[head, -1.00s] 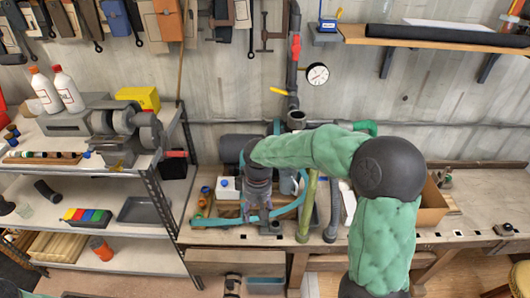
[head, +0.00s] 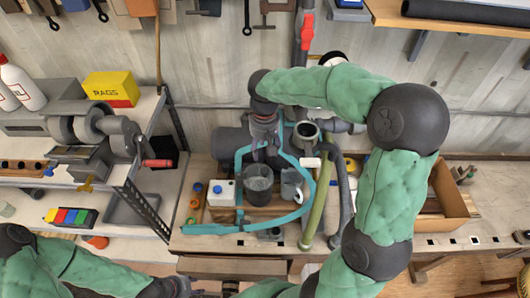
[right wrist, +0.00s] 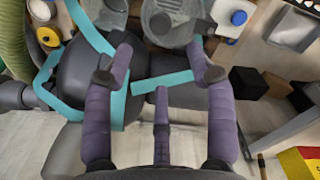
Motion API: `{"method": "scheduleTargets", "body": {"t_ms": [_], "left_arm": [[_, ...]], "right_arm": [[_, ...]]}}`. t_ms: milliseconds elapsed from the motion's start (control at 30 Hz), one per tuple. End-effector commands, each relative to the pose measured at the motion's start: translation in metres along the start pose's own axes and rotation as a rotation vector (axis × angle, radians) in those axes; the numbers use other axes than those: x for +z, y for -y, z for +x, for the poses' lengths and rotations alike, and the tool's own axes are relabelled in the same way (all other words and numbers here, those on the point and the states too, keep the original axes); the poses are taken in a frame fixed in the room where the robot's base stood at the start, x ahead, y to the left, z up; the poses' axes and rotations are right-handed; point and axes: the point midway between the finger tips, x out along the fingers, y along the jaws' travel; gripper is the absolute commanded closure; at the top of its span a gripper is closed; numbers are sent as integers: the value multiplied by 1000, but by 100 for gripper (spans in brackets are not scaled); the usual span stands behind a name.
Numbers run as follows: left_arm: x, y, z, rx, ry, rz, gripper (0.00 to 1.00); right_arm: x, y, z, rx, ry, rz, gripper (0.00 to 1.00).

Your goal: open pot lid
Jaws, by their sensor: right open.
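A grey see-through pot (head: 258,190) stands on the bench. A dark round part shows at its top; I cannot tell whether this is a lid. It seems to be the grey round vessel (right wrist: 172,20) at the top of the right wrist view, with a dark knob-like part. A second grey vessel with a handle (head: 291,187) stands to its right. My right gripper (head: 265,150) is open and empty, behind and above the pot, apart from it. Its spread purple fingers show in the right wrist view (right wrist: 160,55). My left gripper (head: 172,288) is partly cut off at the bottom edge.
A teal band (head: 305,175) loops round the pots. A green hose (head: 316,205) and cardboard box (head: 455,195) are to the right. The bench front at right is clear.

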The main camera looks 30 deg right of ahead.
Motion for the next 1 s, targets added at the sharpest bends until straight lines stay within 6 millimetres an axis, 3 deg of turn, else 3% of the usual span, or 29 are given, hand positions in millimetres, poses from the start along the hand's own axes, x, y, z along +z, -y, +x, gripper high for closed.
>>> {"method": "scheduleTargets", "body": {"t_ms": [167,633,1000], "left_arm": [[1,0,0,0,2,-1,60],[0,1,3,0,1,-1,60],[0,2,4,0,1,-1,60]], "right_arm": [[0,0,14,0,2,0,44],[1,0,90,-1,2,0,44],[0,0,108,-1,0,0,44]]}}
